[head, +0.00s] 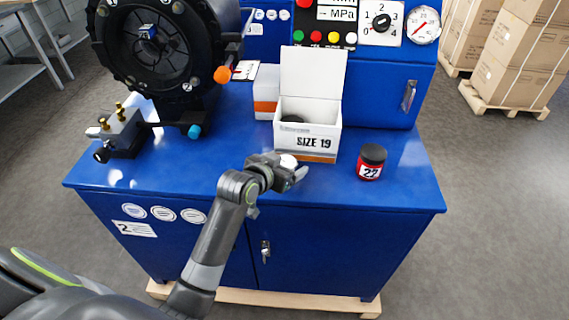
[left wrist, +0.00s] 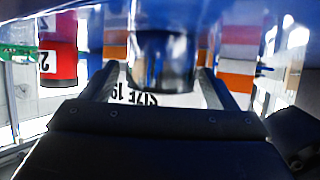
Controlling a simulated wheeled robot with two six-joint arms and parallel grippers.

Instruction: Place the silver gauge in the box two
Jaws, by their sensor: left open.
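A silver cylinder (left wrist: 163,62), which looks like the silver gauge, stands between the fingers of my left gripper (left wrist: 158,88) in the left wrist view. In the head view its bright top (head: 288,161) shows beside my left gripper (head: 294,174), in front of the open white box. The fingers are open on either side of it; contact cannot be told. The open white box (head: 310,143) has an orange band, reads SIZE 19 and holds something dark. No box marked two is plain to see; a 2 label (head: 135,228) is on the blue cabinet front. My right gripper is not in view.
A dark-lidded red jar marked 22 (head: 371,163) stands right of the open box. A second white and orange box (head: 265,98) is behind it. The black crimper head (head: 160,45) and a small metal fixture (head: 122,132) are at left. The blue top's front right is clear.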

